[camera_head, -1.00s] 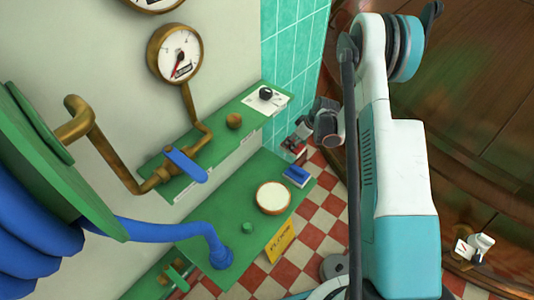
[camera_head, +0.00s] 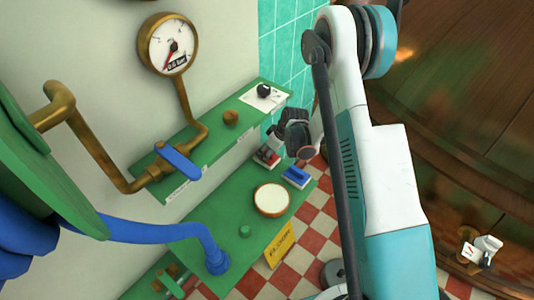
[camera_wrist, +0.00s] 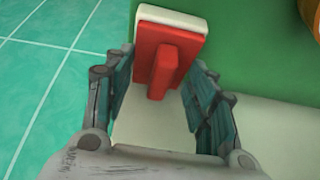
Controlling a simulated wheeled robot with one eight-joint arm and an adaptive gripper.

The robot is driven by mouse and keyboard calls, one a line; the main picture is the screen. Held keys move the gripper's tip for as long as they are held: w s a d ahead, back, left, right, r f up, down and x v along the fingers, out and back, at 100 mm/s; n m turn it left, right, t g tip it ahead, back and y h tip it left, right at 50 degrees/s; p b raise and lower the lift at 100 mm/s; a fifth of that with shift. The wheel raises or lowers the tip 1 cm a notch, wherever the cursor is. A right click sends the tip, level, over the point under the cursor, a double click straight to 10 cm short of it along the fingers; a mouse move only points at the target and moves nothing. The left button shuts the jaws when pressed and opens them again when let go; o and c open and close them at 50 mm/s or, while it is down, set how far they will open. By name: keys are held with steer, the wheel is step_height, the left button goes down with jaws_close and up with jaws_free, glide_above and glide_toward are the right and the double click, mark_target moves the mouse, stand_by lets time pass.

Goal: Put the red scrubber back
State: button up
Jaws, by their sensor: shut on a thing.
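The red scrubber (camera_head: 267,157), with its pale pad, is at the back right of the lower green counter (camera_head: 205,232), left of a blue scrubber (camera_head: 296,175). My gripper (camera_head: 278,146) is on it from above right. In the wrist view, the red scrubber (camera_wrist: 178,48) lies between the two fingers of my gripper (camera_wrist: 161,62), its upright red handle facing me. My gripper is shut on the scrubber. I cannot tell whether its pad touches the counter.
A round cream-topped disc (camera_head: 271,200) and a yellow sign (camera_head: 280,245) are at the counter's front. The raised green ledge (camera_head: 200,150) with a blue lever (camera_head: 181,163) and a black knob (camera_head: 264,90) runs behind. Teal tiles (camera_head: 288,45) rise at the back.

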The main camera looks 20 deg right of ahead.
steer(key=shift+r, duration=0.1)
steer(key=o, duration=1)
steer(key=p+v, duration=0.4)
steer(key=v, duration=0.8)
steer(key=shift+s, duration=0.1)
